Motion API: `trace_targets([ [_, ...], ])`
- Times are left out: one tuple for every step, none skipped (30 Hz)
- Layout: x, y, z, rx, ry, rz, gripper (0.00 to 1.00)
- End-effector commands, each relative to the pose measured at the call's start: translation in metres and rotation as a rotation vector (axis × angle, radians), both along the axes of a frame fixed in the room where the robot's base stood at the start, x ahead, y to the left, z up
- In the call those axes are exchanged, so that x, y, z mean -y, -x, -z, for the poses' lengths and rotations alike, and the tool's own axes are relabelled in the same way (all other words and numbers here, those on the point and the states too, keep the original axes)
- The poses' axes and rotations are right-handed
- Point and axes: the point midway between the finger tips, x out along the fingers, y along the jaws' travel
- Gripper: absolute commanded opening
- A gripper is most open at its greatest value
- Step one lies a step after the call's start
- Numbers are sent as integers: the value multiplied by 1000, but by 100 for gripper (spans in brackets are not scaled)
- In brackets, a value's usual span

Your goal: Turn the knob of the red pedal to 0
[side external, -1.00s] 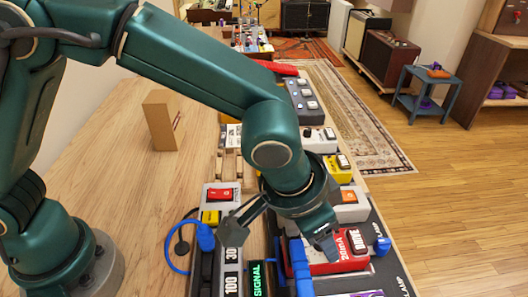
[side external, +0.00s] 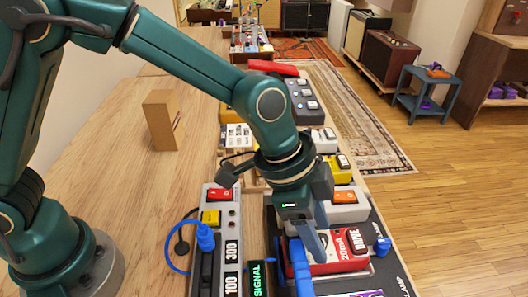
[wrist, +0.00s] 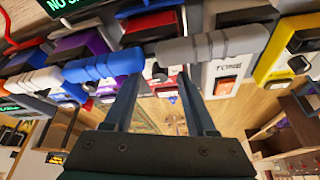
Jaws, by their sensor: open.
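The red pedal (side external: 322,264) with white "20mA" and "DRIVE" labels sits on the black board in the side external view. My gripper (side external: 308,236) is just above its left part, pointing down, and covers some of its top. The knob cannot be made out behind my gripper. In the wrist view my gripper (wrist: 160,88) is open, its two fingers apart with nothing held between them. A red and white surface shows between the fingertips, but I cannot tell whether it is the pedal's knob area.
Blue plugs (side external: 300,270) stand close to the left of the red pedal. A white pedal with an orange switch (side external: 345,205) is just behind it. A grey power strip (side external: 228,212) lies to the left.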

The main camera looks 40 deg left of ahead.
Motion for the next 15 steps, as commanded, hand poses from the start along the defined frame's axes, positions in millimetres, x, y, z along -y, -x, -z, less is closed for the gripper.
trace_targets([
  [-3,1,-14,8,5,-3,57],
  [-5,2,-19,9,6,-4,57],
  [-8,4,-26,8,5,-5,57],
  [-10,5,-32,8,5,-4,57],
  [-12,6,-37,9,4,-3,57],
  [-14,7,-44,9,4,-3,57],
  [-16,9,-49,9,5,-4,57],
  [-19,6,-53,17,10,-17,57],
  [-23,1,-58,31,18,-33,57],
  [-26,-1,-62,40,22,-43,57],
  [-29,-4,-67,50,28,-54,57],
  [-34,-6,-72,64,33,-67,57],
  [-38,-7,-77,75,37,-76,57],
  [-41,-8,-81,83,40,-87,57],
  [-46,-10,-86,97,44,-99,57],
])
